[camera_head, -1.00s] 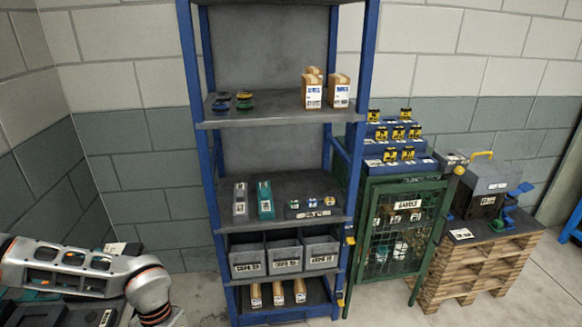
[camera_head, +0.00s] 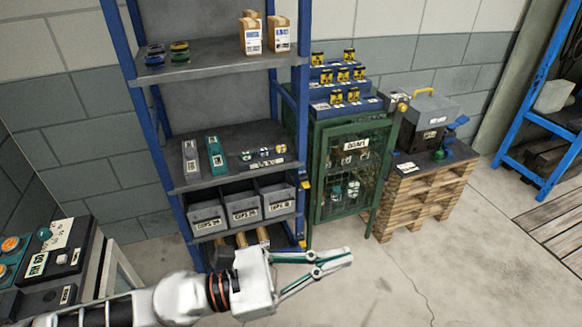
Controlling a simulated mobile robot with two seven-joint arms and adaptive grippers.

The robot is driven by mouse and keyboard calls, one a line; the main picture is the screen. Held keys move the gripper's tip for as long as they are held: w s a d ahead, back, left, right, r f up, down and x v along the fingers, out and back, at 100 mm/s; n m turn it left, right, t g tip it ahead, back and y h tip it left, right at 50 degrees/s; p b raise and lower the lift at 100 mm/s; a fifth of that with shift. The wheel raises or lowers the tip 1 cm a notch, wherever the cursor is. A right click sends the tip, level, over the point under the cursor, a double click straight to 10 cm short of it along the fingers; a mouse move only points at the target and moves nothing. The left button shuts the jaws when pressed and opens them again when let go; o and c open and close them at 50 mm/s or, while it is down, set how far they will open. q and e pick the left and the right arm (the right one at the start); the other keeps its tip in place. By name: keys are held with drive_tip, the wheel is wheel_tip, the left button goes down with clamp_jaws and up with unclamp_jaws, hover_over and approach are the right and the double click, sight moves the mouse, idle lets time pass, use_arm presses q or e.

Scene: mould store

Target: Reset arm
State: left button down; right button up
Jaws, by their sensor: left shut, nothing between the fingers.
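My left arm comes in from the lower left of the head view. Its left gripper (camera_head: 343,258) points to the right, in front of the lowest part of the shelf rack and above the concrete floor. Its fingers are shut and hold nothing. The arm and gripper cover part of the rack's bottom shelf. My right gripper is not in view.
A blue-framed shelf rack (camera_head: 190,160) carries small parts and grey bins (camera_head: 243,212). A green mesh cabinet (camera_head: 322,185) and a wooden pallet stack (camera_head: 425,198) stand to its right. A control panel (camera_head: 45,258) is at lower left. Floor at lower right is clear.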

use_arm(q)
drive_tip(key=w+a+r+n+t+y, duration=0.35)
drive_tip(key=w+n+t, duration=0.2)
drive_tip(key=n, duration=0.35)
drive_tip(key=w+a+r+n+t+y, duration=0.2)
drive_tip(key=w+a+n+t, duration=0.4)
drive_tip(key=n, duration=0.4)
drive_tip(key=w+a+f+n+y, duration=0.1)
drive_tip(key=a+f+n+y, duration=0.55)
drive_tip(key=a+n, duration=0.25)
drive_tip(key=w+a+f+n+y, duration=0.1)
drive_tip(key=a+f+n+y, duration=0.4)
drive_tip(key=a+n+y, duration=0.3)
drive_tip(key=s+a+f+n+g+y, duration=0.4)
drive_tip(key=s+a+f+n+g, duration=0.6)
drive_tip(key=s+a+f, duration=0.7)
drive_tip(key=w+d+f+n+t+h, duration=0.1)
drive_tip(key=d+f+n+t+h, duration=0.2)
drive_tip(key=d+f+h, duration=0.4)
drive_tip(key=d+f+t, duration=0.1)
drive_tip(key=d+f, duration=0.6)
drive_tip(key=f, duration=0.2)
drive_tip(key=shift+n, duration=0.4)
